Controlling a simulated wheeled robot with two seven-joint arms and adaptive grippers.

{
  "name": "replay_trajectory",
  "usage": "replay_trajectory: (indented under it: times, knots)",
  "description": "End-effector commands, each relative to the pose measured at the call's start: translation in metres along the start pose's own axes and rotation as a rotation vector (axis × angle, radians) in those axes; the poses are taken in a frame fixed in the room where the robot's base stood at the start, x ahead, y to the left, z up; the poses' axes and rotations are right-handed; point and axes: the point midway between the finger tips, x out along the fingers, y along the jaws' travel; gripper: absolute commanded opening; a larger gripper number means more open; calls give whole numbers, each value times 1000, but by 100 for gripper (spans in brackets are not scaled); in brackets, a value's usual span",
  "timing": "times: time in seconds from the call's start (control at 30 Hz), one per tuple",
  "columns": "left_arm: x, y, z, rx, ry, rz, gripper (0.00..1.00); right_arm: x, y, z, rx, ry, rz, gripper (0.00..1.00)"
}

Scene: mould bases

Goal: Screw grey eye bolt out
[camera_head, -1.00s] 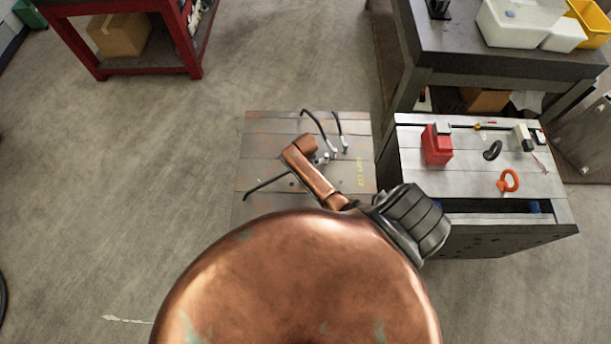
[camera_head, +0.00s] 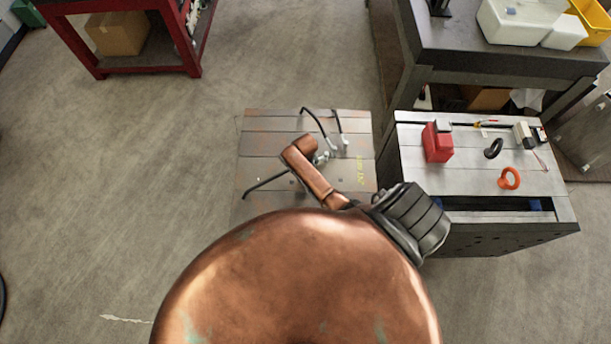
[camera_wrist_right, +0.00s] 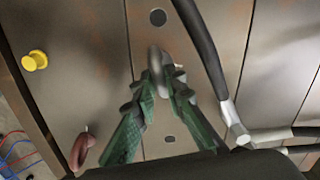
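The grey eye bolt (camera_wrist_right: 156,62) stands on the steel mould base (camera_wrist_right: 95,25) in the right wrist view, its ring seen nearly edge-on. The green fingers of my right gripper (camera_wrist_right: 161,82) close in on the ring from both sides and appear to pinch it. The lower part of the bolt is hidden by the fingertips. In the head view the mould base (camera_head: 268,143) lies at the centre, partly covered by my copper arm. The right gripper cannot be made out there. My left gripper is in neither view.
Black hoses (camera_head: 317,125) with metal fittings lie over the mould base; one hose (camera_wrist_right: 205,50) runs close beside my right gripper. A yellow cap (camera_wrist_right: 35,60) and a reddish-brown ring (camera_wrist_right: 81,150) are left of it. The cart holds a red block (camera_head: 437,145), black ring (camera_head: 493,149) and orange eye bolt (camera_head: 509,178).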

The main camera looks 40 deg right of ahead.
Motion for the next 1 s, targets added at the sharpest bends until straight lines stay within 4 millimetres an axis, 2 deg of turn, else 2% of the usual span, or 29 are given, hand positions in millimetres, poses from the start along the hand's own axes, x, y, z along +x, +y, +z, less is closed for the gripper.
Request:
replay_trajectory:
  times: [0.37,0.47,0.6,0.9,1.0]
  knots:
    - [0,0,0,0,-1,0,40,-1,-1,0,-2,0,-2,0]
    - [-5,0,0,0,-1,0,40,-2,-1,0,-56,1,-1,0]
    - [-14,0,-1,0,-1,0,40,-3,-1,0,-251,1,0,0]
    - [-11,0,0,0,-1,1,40,-1,-1,0,-685,2,-1,0]
    - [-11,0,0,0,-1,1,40,-1,-1,0,-763,2,-1,0]
